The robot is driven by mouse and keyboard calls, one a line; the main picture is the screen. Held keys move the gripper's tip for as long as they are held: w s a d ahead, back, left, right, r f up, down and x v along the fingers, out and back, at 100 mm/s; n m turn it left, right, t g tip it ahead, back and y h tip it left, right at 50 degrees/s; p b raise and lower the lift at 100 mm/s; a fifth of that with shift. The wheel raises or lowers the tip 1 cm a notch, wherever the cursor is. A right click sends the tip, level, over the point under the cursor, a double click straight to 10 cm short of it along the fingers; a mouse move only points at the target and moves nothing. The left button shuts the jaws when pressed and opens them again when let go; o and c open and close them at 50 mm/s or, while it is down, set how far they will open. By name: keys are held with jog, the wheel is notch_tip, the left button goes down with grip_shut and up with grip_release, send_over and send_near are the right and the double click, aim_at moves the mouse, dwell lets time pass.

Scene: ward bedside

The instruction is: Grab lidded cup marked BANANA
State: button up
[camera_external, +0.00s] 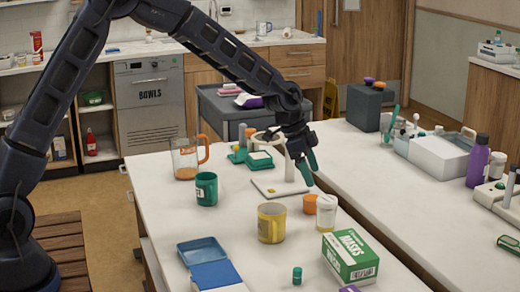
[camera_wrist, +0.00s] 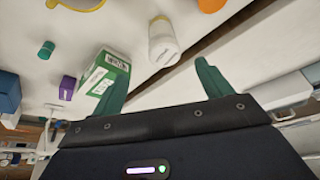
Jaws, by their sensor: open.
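A small pale cup with a white lid (camera_external: 326,212) stands upright on the white table, right of the yellow mug and behind the masks box. It also shows in the wrist view as a white and cream lidded cup (camera_wrist: 163,45) with small lettering that I cannot read clearly. My gripper (camera_external: 309,172) is open and empty, above the table and behind the cup in the external view. In the wrist view the cup lies beyond the open fingertips (camera_wrist: 162,72), roughly between them across the picture, and apart from them.
An orange tub (camera_external: 310,204) stands close to the cup's left. The yellow mug (camera_external: 271,224) and the green masks box (camera_external: 350,256) are nearby. A grey board (camera_external: 281,189), a green mug (camera_external: 206,189) and an orange-handled jug (camera_external: 186,160) stand farther left.

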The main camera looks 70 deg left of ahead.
aim_at(324, 199)
jog(key=shift+w+x, duration=0.2)
jog(key=shift+x, duration=2.9)
jog(key=shift+w+x, duration=0.15)
jog(key=shift+x, duration=2.95)
jog(key=shift+a+r, duration=0.1)
jog(key=shift+r, duration=0.05)
jog(key=c, duration=1.2)
jog(key=shift+r, duration=0.1)
